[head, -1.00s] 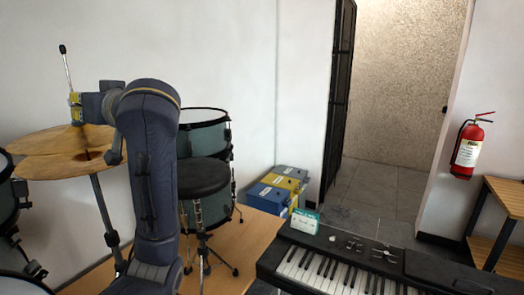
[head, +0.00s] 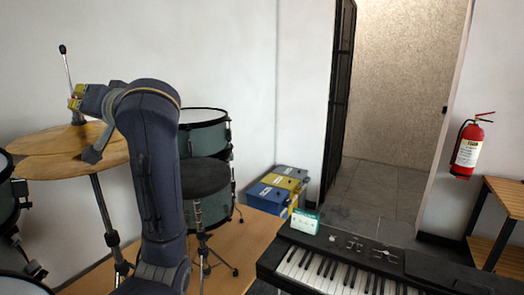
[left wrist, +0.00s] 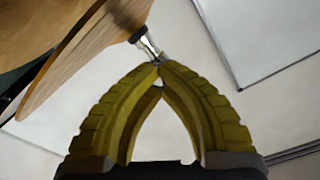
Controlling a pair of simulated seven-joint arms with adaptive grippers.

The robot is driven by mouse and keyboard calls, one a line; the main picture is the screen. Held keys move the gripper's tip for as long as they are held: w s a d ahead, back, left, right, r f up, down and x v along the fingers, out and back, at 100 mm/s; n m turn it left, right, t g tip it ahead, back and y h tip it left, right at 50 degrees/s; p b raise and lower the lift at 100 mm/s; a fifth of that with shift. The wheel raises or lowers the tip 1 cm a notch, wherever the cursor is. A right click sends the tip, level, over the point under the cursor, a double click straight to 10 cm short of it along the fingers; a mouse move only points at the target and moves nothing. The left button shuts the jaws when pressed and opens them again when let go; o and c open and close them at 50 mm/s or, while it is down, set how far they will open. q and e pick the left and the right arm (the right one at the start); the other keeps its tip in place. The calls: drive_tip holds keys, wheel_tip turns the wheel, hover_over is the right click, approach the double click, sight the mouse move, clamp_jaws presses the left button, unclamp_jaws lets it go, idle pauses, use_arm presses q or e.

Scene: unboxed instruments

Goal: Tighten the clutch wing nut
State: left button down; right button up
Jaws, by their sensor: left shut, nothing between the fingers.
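The hi-hat's two bronze cymbals (head: 65,150) sit on a stand at the left of the head view, with a thin metal rod (head: 67,72) rising above them. My left gripper (head: 74,97) has yellow fingers and is at the rod, a little above the top cymbal. In the left wrist view the fingertips (left wrist: 160,66) meet, shut and empty. A silver clutch part (left wrist: 148,44) with a dark collar shows just beyond the tips, close to the cymbal (left wrist: 85,45). Contact with the tips cannot be told. The wing nut cannot be made out clearly. My right gripper is out of view.
Drums (head: 203,133) and a black round seat (head: 205,178) stand right of my left arm. A keyboard (head: 370,265) with a small pale box (head: 305,221) is at the front right. Blue and yellow cases (head: 280,188) stand by the wall.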

use_arm(q)
drive_tip(key=m, duration=0.4)
drive_tip(key=shift+m, duration=0.4)
drive_tip(key=c, duration=1.5)
unclamp_jaws()
drive_tip(key=shift+o, duration=0.2)
drive_tip(key=shift+d, duration=0.1)
drive_tip(key=shift+v, duration=2.9)
